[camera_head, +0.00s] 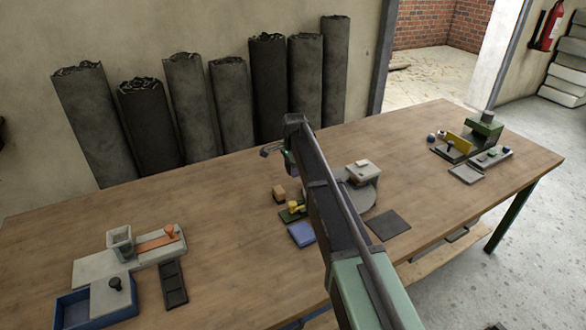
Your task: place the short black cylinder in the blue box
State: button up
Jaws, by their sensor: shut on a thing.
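My gripper (271,149) is at the far end of my raised arm, above the table's back edge and in front of the standing rolls. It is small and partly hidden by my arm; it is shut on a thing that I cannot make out. A blue box (60,311) sits at the table's lower left, partly under a grey plate and cut by the picture edge. A short black cylinder-like knob (116,285) stands on that plate. A smaller flat blue piece (301,234) lies mid-table, left of my arm.
Several tall dark rolls (184,105) lean on the wall behind the table (235,235). A grey fixture (120,262) and black tray (173,284) are at left. A white-topped device (362,172) and dark pad (388,225) are right of my arm. A green fixture (485,130) is at far right.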

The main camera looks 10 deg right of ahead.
notch_tip(320, 180, up, 8)
jog(key=p, duration=0.5)
jog(key=shift+r, duration=0.15)
jog(key=shift+f, duration=0.2)
